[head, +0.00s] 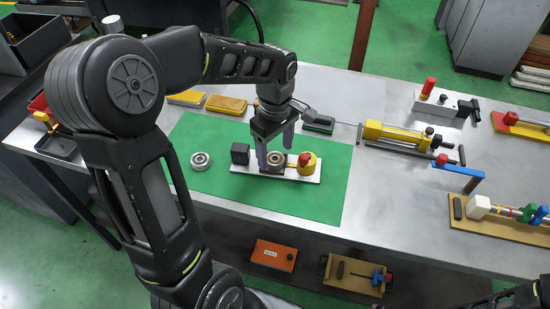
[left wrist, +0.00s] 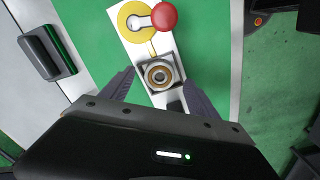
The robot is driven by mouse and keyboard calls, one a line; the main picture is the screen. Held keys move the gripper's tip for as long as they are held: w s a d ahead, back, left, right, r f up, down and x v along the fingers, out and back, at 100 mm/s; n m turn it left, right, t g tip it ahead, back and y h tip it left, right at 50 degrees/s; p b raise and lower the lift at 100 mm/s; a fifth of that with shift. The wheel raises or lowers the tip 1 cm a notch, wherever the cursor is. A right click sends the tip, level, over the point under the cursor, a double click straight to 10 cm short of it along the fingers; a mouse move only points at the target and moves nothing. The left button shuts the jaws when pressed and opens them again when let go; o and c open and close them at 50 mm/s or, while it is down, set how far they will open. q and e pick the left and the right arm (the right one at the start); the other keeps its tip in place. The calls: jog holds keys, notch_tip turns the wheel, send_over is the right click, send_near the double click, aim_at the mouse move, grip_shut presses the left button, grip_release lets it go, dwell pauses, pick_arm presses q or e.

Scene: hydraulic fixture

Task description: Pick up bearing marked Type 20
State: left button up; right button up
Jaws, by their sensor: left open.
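One bearing (head: 275,159) sits in the square seat of a white fixture plate (head: 247,169) on the green mat, and it also shows in the left wrist view (left wrist: 159,76). A second bearing (head: 200,161) lies loose on the mat to the left of the fixture. I cannot read a type mark on either. My left gripper (head: 275,150) is open and points down over the fixture. In the left wrist view its fingers (left wrist: 159,80) stand on either side of the seated bearing, with a gap to it. My right gripper is not in view.
A yellow clamp with a red knob (head: 305,161) stands right of the seat, and a black block (head: 240,153) stands left of it. A yellow cylinder device (head: 400,136) lies further right on the grey table. The mat's front (head: 300,202) is clear.

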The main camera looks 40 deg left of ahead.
aim_at(276, 160)
pick_arm(q)
jog(key=shift+f, duration=0.95)
jog(key=shift+s, duration=0.1)
jog(key=shift+s+d+f, duration=0.1)
jog(key=shift+f, duration=0.1)
grip_shut()
dwell(0.5)
